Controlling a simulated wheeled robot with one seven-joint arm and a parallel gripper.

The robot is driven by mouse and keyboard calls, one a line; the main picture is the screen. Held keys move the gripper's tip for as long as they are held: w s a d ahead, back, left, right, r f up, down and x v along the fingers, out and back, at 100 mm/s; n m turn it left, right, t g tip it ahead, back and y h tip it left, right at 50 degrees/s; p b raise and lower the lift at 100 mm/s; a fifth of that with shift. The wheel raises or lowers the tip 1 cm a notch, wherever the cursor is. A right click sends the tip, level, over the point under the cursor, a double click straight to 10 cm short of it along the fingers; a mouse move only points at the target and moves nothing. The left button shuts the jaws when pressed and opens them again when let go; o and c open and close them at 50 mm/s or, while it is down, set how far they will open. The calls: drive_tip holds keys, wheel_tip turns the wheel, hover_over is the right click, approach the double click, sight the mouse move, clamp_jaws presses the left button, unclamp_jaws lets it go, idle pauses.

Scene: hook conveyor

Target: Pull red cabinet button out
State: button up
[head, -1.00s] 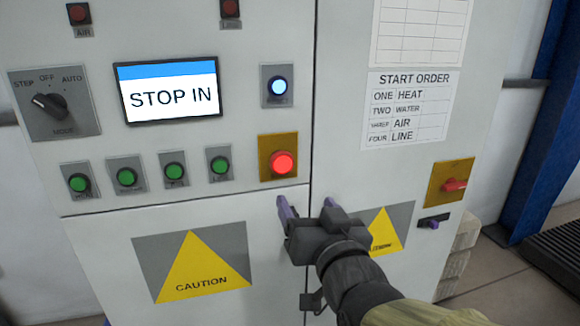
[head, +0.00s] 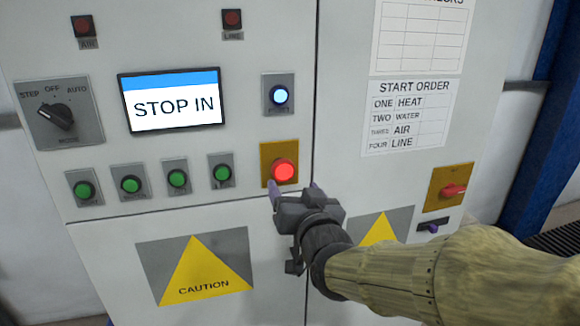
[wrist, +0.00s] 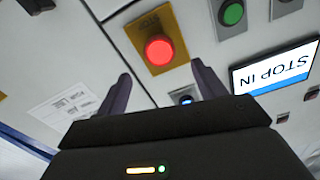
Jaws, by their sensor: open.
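The red button (head: 284,171) is a lit, round mushroom head on a yellow square plate on the grey cabinet front, under the blue-white lit button. In the wrist view the red button (wrist: 158,50) shows beyond the fingertips, between their lines. My gripper (head: 292,188) is open, its two purple fingers pointing at the cabinet just below the button. In the wrist view my gripper (wrist: 160,70) has nothing between its fingers. From the head view I cannot tell whether a fingertip touches the plate.
A row of green buttons (head: 178,179) lies left of the red button. The screen (head: 172,99) reads STOP IN. The mode switch (head: 58,113) is at far left. A yellow caution sign (head: 200,270) is below.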

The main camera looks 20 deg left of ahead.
sight(284, 172)
drive_tip(key=p+x, duration=0.2)
drive_tip(key=x, duration=0.6)
drive_tip(key=shift+w+a+p, duration=0.15)
drive_tip(key=shift+w+p, duration=0.15)
drive_tip(key=shift+w, duration=0.05)
